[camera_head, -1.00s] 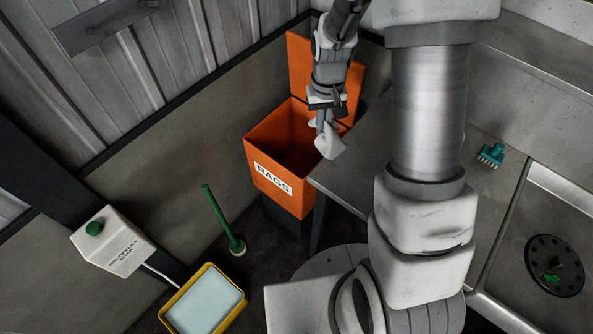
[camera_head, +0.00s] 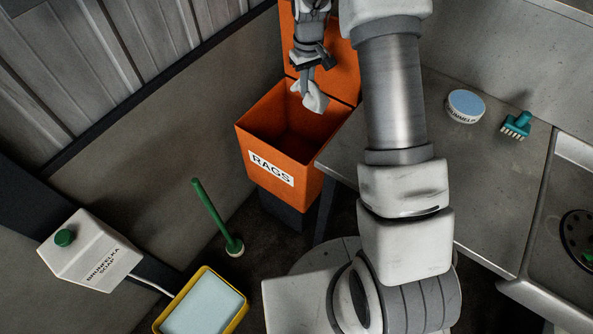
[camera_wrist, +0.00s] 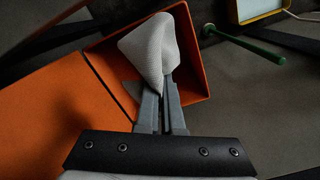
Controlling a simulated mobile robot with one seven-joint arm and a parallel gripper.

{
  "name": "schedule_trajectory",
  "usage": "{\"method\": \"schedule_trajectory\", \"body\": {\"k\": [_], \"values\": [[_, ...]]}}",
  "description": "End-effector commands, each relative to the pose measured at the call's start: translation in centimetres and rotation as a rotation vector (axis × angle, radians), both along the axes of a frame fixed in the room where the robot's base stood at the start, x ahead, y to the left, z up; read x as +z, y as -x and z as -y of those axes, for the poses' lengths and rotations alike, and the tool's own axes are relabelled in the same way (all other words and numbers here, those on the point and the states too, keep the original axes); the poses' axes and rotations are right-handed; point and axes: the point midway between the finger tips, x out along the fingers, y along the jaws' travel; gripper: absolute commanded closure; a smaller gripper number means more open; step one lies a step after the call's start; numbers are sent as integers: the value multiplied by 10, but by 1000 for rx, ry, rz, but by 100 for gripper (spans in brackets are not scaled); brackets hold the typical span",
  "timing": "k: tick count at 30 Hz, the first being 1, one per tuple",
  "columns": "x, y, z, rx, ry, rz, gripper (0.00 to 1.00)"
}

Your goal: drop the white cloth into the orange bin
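The orange bin (camera_head: 258,150) labelled RAGS stands left of the steel table, its lid (camera_head: 343,72) raised at the back. The bin also shows in the wrist view (camera_wrist: 197,88). The white cloth (camera_head: 315,99) hangs bunched from my gripper (camera_head: 309,80), over the bin's opening in the head view. In the wrist view my gripper (camera_wrist: 162,100) has its fingers close together on the cloth (camera_wrist: 150,48), which has the bin's opening behind it. Part of the bin's inside is hidden behind the cloth and fingers.
A steel table (camera_head: 400,165) adjoins the bin on the right, with a round blue-topped tin (camera_head: 466,105) and a teal brush (camera_head: 516,125) on it. A green-handled brush (camera_head: 216,215), a yellow tray (camera_head: 240,312) and a white soap box (camera_head: 84,250) are at lower left.

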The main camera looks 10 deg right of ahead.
Motion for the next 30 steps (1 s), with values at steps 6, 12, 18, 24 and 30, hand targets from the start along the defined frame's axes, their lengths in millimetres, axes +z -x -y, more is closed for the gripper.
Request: {"method": "schedule_trajectory", "body": {"k": [6,12,18,24,30], "values": [[-50,-33,0,94,0,1,100],[-86,-60,0,178,0,1,100],[-121,-84,1,259,0,1,100],[-143,-98,2,318,-1,0,100],[-150,-104,2,343,-1,0,100]]}}
